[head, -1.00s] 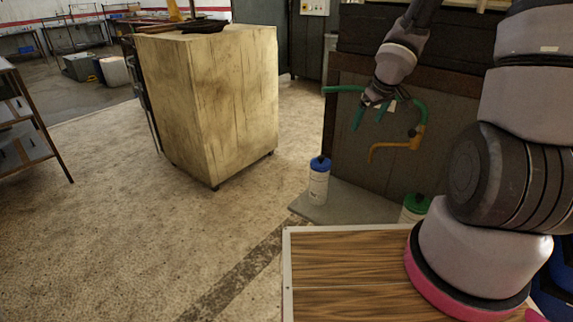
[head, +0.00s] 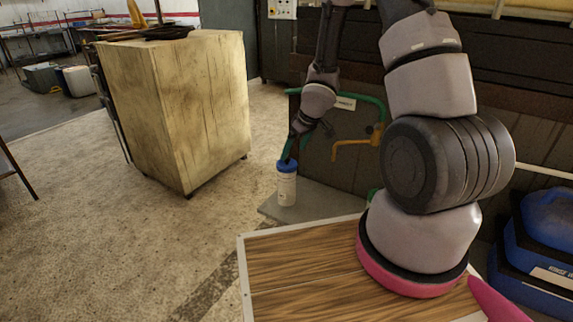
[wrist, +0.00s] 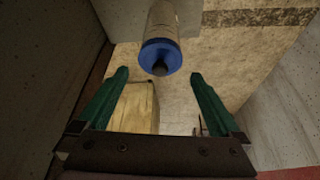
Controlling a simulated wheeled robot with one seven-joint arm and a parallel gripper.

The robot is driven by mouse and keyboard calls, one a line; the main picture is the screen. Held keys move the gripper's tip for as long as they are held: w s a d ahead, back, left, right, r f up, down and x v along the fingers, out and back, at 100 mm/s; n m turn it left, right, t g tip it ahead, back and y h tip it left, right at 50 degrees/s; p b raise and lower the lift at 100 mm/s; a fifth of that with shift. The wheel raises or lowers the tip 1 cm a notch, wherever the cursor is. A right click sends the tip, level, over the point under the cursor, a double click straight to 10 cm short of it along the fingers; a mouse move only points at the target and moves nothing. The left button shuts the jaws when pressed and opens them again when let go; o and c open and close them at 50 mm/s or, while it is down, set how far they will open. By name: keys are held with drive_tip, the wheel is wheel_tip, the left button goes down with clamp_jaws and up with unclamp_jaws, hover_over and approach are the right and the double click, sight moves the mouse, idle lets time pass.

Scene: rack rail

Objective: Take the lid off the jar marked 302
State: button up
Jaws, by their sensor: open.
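A white cylindrical jar (head: 287,189) with a blue lid (head: 287,166) stands upright on a grey shelf (head: 325,203); its marking is too small to read. In the wrist view the blue lid (wrist: 152,54) has a dark knob (wrist: 160,68) and lies just beyond and between the fingertips. My gripper (wrist: 157,78) is open, with green fingers apart and nothing between them. In the head view my gripper (head: 292,152) is just above the blue lid. A second, green-lidded jar (head: 373,194) is almost wholly hidden behind my arm.
A dark panel with a green handle (head: 374,102) and a yellow hooked handle (head: 352,143) stands behind the shelf. A large worn yellowish cabinet (head: 185,110) stands to the left. Blue cases (head: 545,235) are at the right.

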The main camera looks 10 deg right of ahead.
sight(289, 162)
drive_tip(key=shift+x, duration=2.65)
drive_tip(key=shift+s, duration=0.1)
drive_tip(key=c, duration=1)
wheel_tip(289, 162, up, 7)
drive_tip(key=shift+d+r, duration=0.1)
drive_tip(key=shift+r, duration=1.25)
